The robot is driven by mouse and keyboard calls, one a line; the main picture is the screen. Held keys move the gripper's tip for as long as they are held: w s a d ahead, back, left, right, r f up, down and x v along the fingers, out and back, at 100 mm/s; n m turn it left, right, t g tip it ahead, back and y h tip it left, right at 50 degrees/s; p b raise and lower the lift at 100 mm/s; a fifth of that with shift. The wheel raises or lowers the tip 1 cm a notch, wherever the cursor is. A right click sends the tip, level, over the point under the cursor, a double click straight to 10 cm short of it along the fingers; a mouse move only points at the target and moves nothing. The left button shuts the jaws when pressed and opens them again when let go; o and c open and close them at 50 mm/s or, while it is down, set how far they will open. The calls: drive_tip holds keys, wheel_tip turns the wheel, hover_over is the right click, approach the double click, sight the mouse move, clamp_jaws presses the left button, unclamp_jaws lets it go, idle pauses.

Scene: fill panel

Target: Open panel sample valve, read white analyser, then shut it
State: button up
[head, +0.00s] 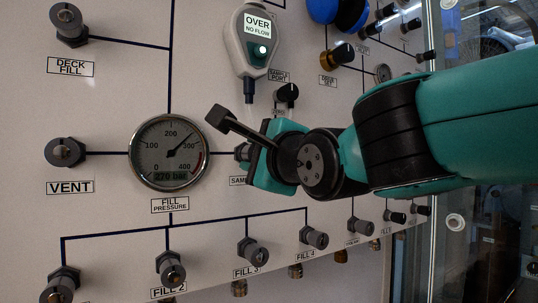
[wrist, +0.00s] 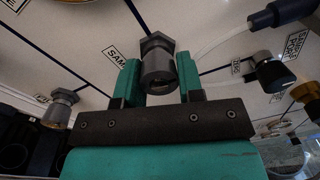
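The white analyser (head: 256,50) hangs at the top of the panel. Its screen reads OVER, NO FLOW, and a green light shows below. The panel sample valve (head: 241,152) is a grey knob right of the pressure gauge, mostly hidden by my gripper (head: 258,155). In the wrist view the valve knob (wrist: 158,68) stands between the two green fingers of my gripper (wrist: 160,78), beside a label starting SAM. The fingers are close to both sides of the knob; I cannot tell whether they press on it.
The fill pressure gauge (head: 168,153) reads 270 bar, just left of my gripper. The vent knob (head: 65,152) and deck fill knob (head: 69,25) are farther left. Several fill valves (head: 253,250) line the panel below.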

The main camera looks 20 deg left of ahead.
drive_tip(key=o, duration=0.4)
drive_tip(key=b+v, duration=0.2)
drive_tip(key=v, duration=1.5)
drive_tip(key=shift+s+d+b, duration=0.15)
drive_tip(key=shift+d+b, duration=0.05)
drive_tip(key=shift+b, duration=0.2)
